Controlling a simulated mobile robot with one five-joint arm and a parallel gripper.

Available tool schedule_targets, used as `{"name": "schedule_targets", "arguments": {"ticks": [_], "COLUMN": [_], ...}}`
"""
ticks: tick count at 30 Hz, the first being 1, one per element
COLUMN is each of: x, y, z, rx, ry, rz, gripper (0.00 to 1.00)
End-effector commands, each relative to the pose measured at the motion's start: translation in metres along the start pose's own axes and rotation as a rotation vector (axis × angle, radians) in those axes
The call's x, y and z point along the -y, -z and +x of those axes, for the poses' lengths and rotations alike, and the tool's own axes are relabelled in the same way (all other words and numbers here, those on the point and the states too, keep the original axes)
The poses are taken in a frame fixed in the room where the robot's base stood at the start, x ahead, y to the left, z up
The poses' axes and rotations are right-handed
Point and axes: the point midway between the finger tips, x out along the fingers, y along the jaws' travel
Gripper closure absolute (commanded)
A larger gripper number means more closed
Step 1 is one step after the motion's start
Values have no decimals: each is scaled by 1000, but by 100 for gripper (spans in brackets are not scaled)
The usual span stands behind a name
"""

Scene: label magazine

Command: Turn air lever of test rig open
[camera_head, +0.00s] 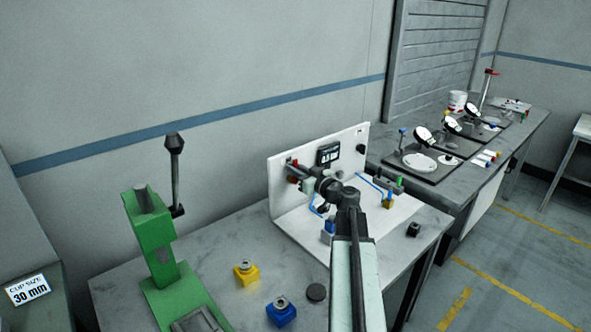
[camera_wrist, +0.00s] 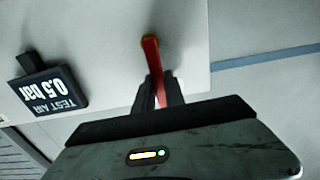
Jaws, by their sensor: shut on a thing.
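The test rig (camera_head: 283,181) is a white base with an upright back panel, standing on the grey table. Its red air lever (camera_wrist: 152,68) shows in the wrist view, running from a brass-coloured pivot on the white panel down between my jaws. My gripper (camera_wrist: 160,96) is shut on the lever's lower end. In the head view my gripper (camera_head: 305,178) is at the panel's left part, where a bit of red shows beside it. My arm hides part of the rig there. A dark display reading "TEST AIR 0.5 bar" (camera_wrist: 50,92) appears upside down in the wrist view.
A green press (camera_head: 155,240) stands at the left of the table. A yellow block (camera_head: 246,273), a blue block (camera_head: 281,312) and a dark disc (camera_head: 316,292) lie before the rig. A second bench (camera_head: 470,165) with dial gauges stands to the right.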

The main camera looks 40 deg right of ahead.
Motion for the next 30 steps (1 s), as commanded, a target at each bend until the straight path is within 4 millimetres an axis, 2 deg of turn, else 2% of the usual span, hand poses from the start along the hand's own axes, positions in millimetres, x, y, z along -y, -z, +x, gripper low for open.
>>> {"name": "schedule_targets", "arguments": {"ticks": [5,6,8,16,19,27,30], "x": [1,1,1,1,2,3,2], "y": [-1,-1,-1,0,0,0,0], "z": [0,0,0,0,-6,-57,-71], "rx": [3,2,2,1,1,1,1], "ry": [3,3,3,3,2,0,0], "rz": [-4,-4,-3,-1,-1,-1,-1], "gripper": [100,80,64,64,64,64,64]}}
